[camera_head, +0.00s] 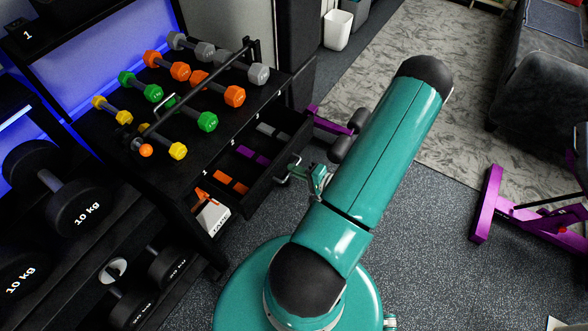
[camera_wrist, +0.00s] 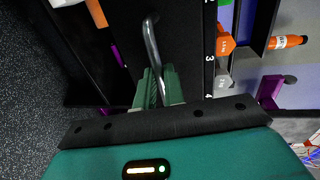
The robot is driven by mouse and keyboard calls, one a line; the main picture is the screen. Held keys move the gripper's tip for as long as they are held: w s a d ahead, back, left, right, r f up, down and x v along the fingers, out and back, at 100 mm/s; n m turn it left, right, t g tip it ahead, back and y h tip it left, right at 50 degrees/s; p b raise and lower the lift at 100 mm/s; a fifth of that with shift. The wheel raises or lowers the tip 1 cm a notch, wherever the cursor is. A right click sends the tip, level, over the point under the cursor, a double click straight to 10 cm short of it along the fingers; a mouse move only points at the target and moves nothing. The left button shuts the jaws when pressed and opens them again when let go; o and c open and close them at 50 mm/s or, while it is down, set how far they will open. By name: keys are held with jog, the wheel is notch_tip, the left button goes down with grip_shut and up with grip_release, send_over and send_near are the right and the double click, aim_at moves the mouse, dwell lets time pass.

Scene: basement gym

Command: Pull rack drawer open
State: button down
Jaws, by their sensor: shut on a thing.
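The black rack drawer (camera_head: 262,183) is in the lower part of the dumbbell rack in the head view. It stands out from the rack, with orange, purple and grey pieces showing inside. Its metal bar handle (camera_head: 289,172) is on the drawer front. My gripper (camera_head: 312,178) is at this handle, partly hidden by my arm. In the wrist view the grey handle (camera_wrist: 152,45) runs down between the green fingers of my gripper (camera_wrist: 158,88), which are shut on its near end. The dark drawer front (camera_wrist: 122,22) is behind it.
Coloured dumbbells (camera_head: 207,121) lie on the rack's top shelf above the drawer. Large black dumbbells (camera_head: 66,195) are on the left. A purple-framed bench (camera_head: 487,205) stands at right. The speckled floor (camera_head: 430,230) between is clear.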

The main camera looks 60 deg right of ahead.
jog(key=c, duration=1.5)
grip_release()
jog(key=v, duration=1.3)
jog(key=shift+s, duration=0.4)
jog(key=shift+r, duration=0.1)
